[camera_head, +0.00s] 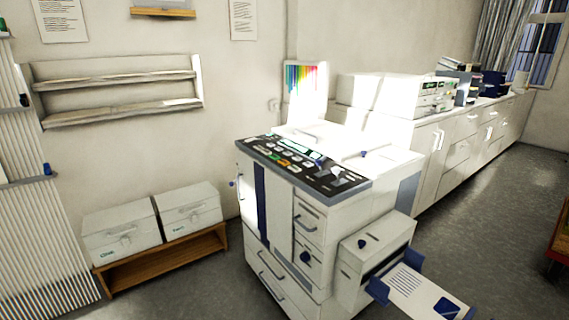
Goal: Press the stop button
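A white copier-like machine (335,222) stands in the middle of the view. Its dark control panel (318,180) on the top front edge carries several small buttons and a lit display (300,148). A few keys are coloured, among them orange-red and green ones (283,161) left of the panel's middle. The labels are too small to read, so I cannot tell which one is the stop button. Neither of my grippers is in view, and nothing touches the panel.
A paper tray (433,300) with blue guides juts out at the machine's lower right. Two white boxes (121,229) sit on a low wooden bench (160,263) at left. White cabinets (470,145) line the back right.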

